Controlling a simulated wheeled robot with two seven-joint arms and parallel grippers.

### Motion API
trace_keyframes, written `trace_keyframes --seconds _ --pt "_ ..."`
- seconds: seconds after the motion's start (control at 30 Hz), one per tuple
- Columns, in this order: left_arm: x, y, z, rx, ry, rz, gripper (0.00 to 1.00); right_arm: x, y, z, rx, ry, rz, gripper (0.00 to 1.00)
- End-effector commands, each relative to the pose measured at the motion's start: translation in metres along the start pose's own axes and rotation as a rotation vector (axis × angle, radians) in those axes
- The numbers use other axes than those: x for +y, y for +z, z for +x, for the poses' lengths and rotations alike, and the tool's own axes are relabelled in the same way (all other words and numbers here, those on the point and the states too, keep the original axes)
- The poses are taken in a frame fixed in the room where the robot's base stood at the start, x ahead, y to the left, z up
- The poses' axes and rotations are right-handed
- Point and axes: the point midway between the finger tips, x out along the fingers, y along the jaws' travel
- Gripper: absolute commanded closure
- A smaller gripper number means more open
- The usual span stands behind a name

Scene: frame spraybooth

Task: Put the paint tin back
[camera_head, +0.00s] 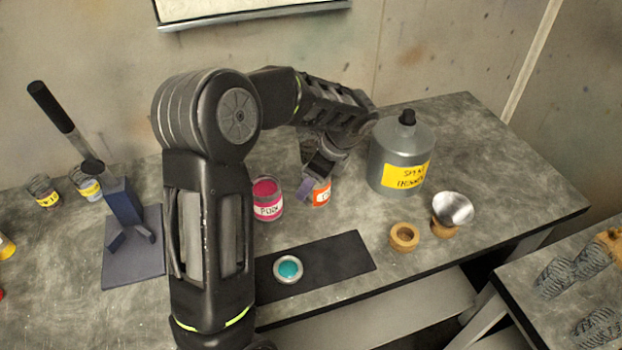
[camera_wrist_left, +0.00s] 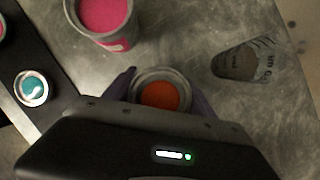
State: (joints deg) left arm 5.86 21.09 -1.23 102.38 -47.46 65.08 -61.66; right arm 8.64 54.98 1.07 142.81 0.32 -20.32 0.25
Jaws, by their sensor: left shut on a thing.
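A paint tin with an orange label (camera_head: 322,195) is upright beside the pink tin. My left gripper (camera_head: 316,182) reaches down over it and hides its top in the head view. In the left wrist view the tin's orange paint (camera_wrist_left: 160,95) shows between the two fingers of the left gripper (camera_wrist_left: 161,92), which are shut on the tin. The tin's base looks at table level, but I cannot tell whether it touches. A pink paint tin (camera_head: 267,200) stands just left of it and also shows in the left wrist view (camera_wrist_left: 103,18). My right gripper is not in view.
A black mat (camera_head: 335,258) with a small teal cup (camera_head: 288,270) lies in front. A large grey can (camera_head: 400,155) stands right, near a wooden ring (camera_head: 404,237) and a metal cup (camera_head: 453,208). A lever press (camera_head: 122,205) is left.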

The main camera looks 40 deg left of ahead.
Motion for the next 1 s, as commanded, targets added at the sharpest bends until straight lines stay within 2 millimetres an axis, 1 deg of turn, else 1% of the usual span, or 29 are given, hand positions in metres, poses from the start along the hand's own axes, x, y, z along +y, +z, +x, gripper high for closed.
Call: trace_keyframes --seconds 0.1,0.13,0.2,0.4,0.63,0.77,0.87,1.0 --pt "0.0 -0.001 0.002 0.0 -0.001 0.0 0.96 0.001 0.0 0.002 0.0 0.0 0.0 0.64" --pt "0.0 -0.001 0.003 0.0 0.0 0.0 0.35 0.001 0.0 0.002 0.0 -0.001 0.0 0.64" --pt "0.0 -0.001 0.002 0.0 0.0 0.0 0.29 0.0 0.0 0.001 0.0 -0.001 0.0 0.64" --pt "0.0 -0.001 0.002 0.0 0.0 0.0 0.14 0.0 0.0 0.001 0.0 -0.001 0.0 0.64" --pt "0.0 -0.001 0.002 0.0 0.0 0.0 0.14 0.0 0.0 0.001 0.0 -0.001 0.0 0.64" --pt "0.0 0.0 -0.003 0.0 -0.001 0.0 0.14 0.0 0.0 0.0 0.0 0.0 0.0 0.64" --pt "-0.001 0.0 -0.013 0.0 -0.004 0.0 0.14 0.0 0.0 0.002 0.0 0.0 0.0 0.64" --pt "-0.001 -0.001 -0.036 0.001 -0.006 -0.001 0.14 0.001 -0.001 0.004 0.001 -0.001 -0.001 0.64"
